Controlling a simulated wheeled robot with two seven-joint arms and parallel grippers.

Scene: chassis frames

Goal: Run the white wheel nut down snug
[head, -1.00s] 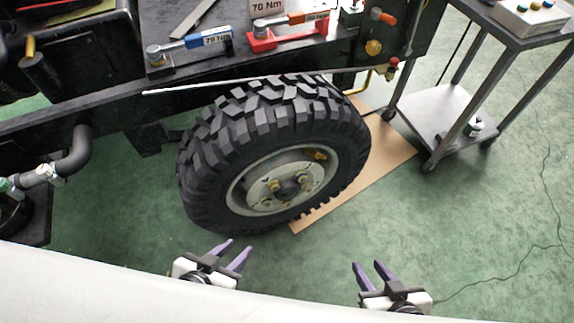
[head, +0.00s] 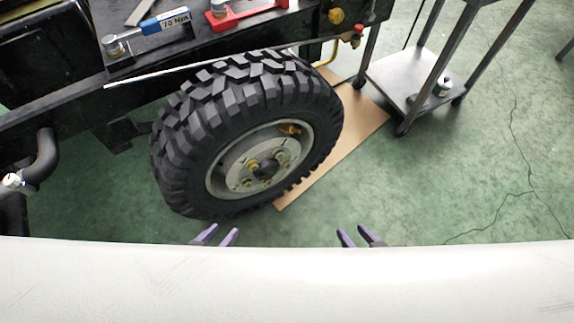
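The black tyre (head: 205,140) stands upright beside the dark chassis, with a grey wheel disc (head: 232,181) facing me. Several small brassy or yellowish nuts or studs sit around the hub (head: 265,168). I cannot pick out a white nut among them at this size. My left gripper (head: 218,234) shows only its two purple fingertips, spread apart and empty, below the wheel. My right gripper (head: 357,234) also shows only spread, empty purple fingers, on the floor side right of the wheel. The bodies of both grippers are hidden behind my white front.
A blue-handled torque wrench (head: 165,22) marked 70 Nm and a red tool holder (head: 240,13) lie on the chassis top. A metal trolley (head: 405,85) stands at the right. A cardboard sheet (head: 345,135) lies under the wheel. Green floor at the right front is clear.

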